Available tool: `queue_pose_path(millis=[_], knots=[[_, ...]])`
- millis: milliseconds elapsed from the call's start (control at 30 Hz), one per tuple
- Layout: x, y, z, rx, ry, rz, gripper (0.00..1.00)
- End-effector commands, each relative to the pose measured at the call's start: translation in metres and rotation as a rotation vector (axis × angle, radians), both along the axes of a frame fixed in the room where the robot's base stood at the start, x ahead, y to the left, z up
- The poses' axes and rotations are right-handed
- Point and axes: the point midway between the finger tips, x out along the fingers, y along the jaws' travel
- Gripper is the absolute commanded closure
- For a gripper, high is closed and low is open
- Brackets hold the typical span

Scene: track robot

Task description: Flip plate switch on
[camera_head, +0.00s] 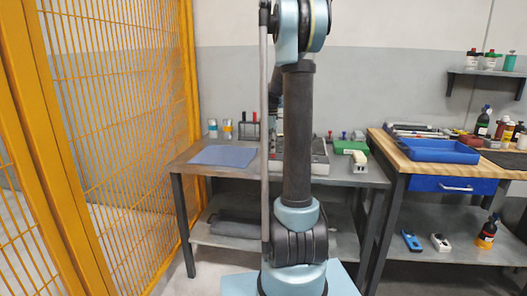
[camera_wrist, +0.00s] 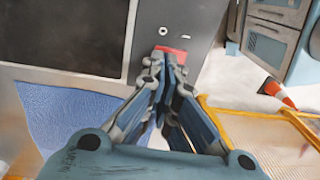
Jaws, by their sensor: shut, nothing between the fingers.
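In the wrist view a red switch (camera_wrist: 180,51) sits on a grey panel (camera_wrist: 202,22) marked with a ring and a short dash. Next to it is a large dark flat plate (camera_wrist: 65,35) with a pale rim. My gripper (camera_wrist: 164,62) is shut and empty, its fingertips at the switch and covering part of it. I cannot tell whether they touch it, or which way the switch is set. In the head view my arm hides the gripper and the switch; a grey unit (camera_head: 319,152) shows partly behind the arm.
A blue mat (camera_head: 224,156) lies on the grey bench (camera_head: 188,173), and also shows in the wrist view (camera_wrist: 75,120). A yellow mesh fence (camera_head: 120,120) stands at left. A wooden bench (camera_head: 398,151) with a blue tray (camera_head: 440,151) is at right.

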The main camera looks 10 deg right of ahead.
Motion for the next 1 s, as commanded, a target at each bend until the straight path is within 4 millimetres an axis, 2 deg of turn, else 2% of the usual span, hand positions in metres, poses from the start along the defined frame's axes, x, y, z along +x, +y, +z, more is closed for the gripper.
queue_pose_path(millis=[167, 333, 800, 1000], knots=[[0.0, 0.0, 0.002, 0.0, 0.0, 0.0, 1.0], [0.0, 0.002, 0.017, 0.0, 0.0, 0.002, 1.0], [-0.007, 0.008, 0.103, 0.0, 0.001, 0.004, 1.0], [-0.01, 0.009, 0.128, 0.0, 0.001, 0.004, 1.0]])
